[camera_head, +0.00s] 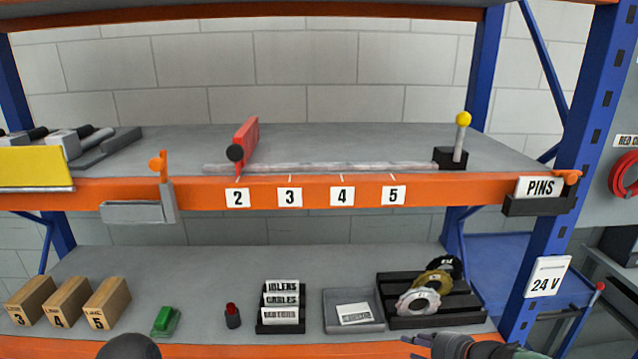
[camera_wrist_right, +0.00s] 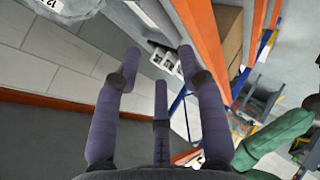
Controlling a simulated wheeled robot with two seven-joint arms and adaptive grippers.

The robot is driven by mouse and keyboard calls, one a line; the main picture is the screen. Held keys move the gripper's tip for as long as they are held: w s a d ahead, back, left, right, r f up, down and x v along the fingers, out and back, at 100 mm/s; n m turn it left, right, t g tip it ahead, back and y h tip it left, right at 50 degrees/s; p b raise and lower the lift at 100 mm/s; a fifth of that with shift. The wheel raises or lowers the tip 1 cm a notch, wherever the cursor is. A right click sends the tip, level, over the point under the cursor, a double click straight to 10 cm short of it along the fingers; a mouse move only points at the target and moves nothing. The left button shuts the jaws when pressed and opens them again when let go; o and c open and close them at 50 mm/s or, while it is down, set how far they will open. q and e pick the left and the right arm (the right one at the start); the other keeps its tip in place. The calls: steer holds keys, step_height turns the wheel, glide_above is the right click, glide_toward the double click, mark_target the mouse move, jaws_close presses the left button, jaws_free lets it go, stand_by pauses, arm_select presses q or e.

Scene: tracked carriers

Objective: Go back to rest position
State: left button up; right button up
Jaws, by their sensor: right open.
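My right gripper (camera_head: 425,343) shows at the bottom edge of the head view, in front of the lower shelf and pointing left. In the right wrist view its purple-grey fingers (camera_wrist_right: 160,65) are spread apart, with nothing between them. A dark rounded part shows at the bottom left of the head view; no fingers of my left gripper are visible there.
The orange-edged upper shelf (camera_head: 330,140) carries a red slider on a rail. The lower shelf (camera_head: 215,275) holds numbered boxes (camera_head: 70,298), a green block (camera_head: 166,320), a card holder (camera_head: 281,326), a grey tray (camera_head: 372,324) and a black rack (camera_head: 452,312) of discs.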

steer(key=s+a+f+m+g, duration=0.1)
steer(key=s+a+f+m, duration=0.2)
steer(key=f, duration=0.4)
steer(key=a+f+m+g, duration=0.1)
steer(key=a+f+m, duration=0.2)
steer(key=f+m, duration=0.4)
steer(key=s+a+f+m+g, duration=0.1)
steer(key=s+a+f+m, duration=0.15)
steer(key=f, duration=0.55)
steer(key=s+a+f+m+g, duration=0.1)
steer(key=s+f+m+g, duration=0.1)
steer(key=s+f+m, duration=0.3)
steer(key=s+a+f+m+g+h, duration=0.1)
steer(key=s+f+m, duration=0.4)
steer(key=s+f, duration=0.6)
steer(key=s+a+g, duration=0.1)
steer(key=g, duration=0.1)
steer(key=shift+s+a+f+g, duration=0.15)
steer(key=shift+a+f+g, duration=0.05)
steer(key=shift+a+g, duration=0.1)
